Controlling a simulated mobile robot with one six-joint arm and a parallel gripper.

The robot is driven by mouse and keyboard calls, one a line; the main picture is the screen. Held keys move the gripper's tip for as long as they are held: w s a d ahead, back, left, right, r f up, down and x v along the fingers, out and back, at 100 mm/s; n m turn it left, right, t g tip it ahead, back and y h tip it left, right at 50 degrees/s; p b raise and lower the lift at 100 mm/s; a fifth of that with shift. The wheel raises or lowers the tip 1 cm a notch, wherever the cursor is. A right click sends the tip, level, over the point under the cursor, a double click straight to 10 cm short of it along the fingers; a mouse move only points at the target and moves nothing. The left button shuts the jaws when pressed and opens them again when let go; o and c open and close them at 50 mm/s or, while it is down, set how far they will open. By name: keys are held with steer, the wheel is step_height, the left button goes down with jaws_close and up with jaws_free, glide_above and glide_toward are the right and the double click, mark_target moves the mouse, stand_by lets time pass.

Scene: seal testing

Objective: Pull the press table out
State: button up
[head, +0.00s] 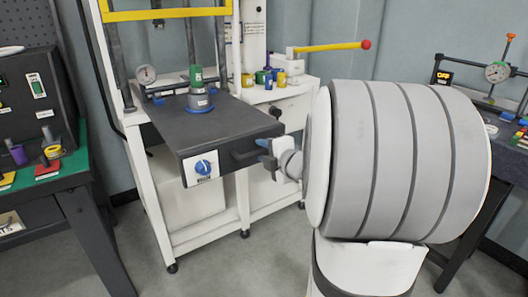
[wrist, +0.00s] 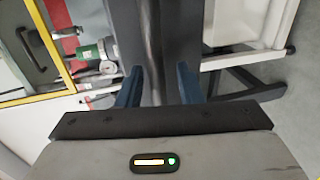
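The press table (head: 215,128) is a dark slab that sticks out of the white press frame toward me. Its front has a white plate with a blue knob (head: 203,167) and a dark bar handle (head: 244,155) to the right. My gripper (head: 268,155) is at the right end of this handle, and my arm covers what lies behind. In the wrist view my gripper (wrist: 158,88) has its two blue fingers apart. The handle bar (wrist: 150,45) runs between them, with a visible gap on the right side. Contact cannot be made out.
A green-topped grey cylinder (head: 198,92) stands on a blue ring on the table. A dial gauge (head: 147,74) is behind it. A white cart (head: 285,95) with small coloured parts stands to the right, below a yellow lever (head: 330,47). A green-topped bench (head: 70,165) is at left.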

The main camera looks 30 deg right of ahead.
steer(key=shift+s+r, duration=0.1)
steer(key=p+v, duration=0.1)
steer(key=v, duration=0.6)
steer(key=shift+s+p, duration=0.3)
steer(key=shift+p, duration=0.05)
steer(key=shift+d+r, duration=0.1)
stand_by(0.6)
step_height(320, 180, up, 8)
steer(key=a+m+g+h+p, duration=0.2)
steer(key=m+g+h+p, duration=0.3)
steer(key=m+p, duration=0.55)
steer(key=s+a+r+m+g+y+p, duration=0.3)
steer(key=s+a+m+g+p, duration=0.4)
steer(key=s+a, duration=0.7)
steer(key=a+m+p, duration=0.1)
steer(key=p, duration=0.1)
steer(key=shift+s+g+p, duration=0.3)
steer(key=shift+s, duration=0.05)
steer(key=shift+a+m, duration=0.1)
steer(key=shift+m, duration=0.15)
